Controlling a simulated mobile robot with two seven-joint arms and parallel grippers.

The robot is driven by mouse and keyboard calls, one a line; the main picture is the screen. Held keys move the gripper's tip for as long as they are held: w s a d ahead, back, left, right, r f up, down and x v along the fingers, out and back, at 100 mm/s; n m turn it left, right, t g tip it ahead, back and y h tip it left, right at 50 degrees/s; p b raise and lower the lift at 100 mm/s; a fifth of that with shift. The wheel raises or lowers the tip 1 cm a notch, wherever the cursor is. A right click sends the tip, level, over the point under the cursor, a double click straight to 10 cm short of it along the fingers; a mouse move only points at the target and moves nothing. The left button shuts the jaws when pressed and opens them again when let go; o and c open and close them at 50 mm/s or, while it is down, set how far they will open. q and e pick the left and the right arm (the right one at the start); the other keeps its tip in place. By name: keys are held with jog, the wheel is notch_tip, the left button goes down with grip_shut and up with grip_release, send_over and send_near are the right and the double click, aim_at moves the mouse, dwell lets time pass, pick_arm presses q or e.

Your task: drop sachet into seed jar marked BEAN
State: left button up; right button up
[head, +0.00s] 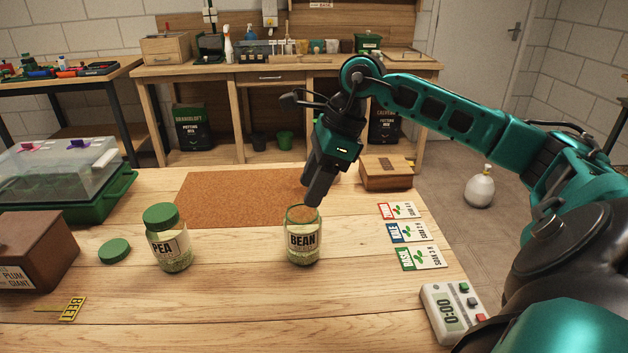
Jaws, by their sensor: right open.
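The glass jar marked BEAN (302,243) stands upright and without a lid on the wooden table, with pale seeds inside. My right gripper (316,199) points down just above and behind its mouth, slightly to the right. Its jaws are open, though the fingers overlap in this view. I see no sachet that I can tell apart; the inside of the jar and the space between the fingers are partly hidden. A green lid (114,250) lies flat at the left. My left gripper is not in view.
A closed PEA jar (169,240) stands to the left. Seed cards (417,257) and a timer (454,311) lie at the right. A wooden box (386,173) is behind the gripper. A cork mat (235,197) lies behind the jars. The front middle is clear.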

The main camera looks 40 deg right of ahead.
jog(key=p+v, duration=0.2)
jog(key=v, duration=1.1)
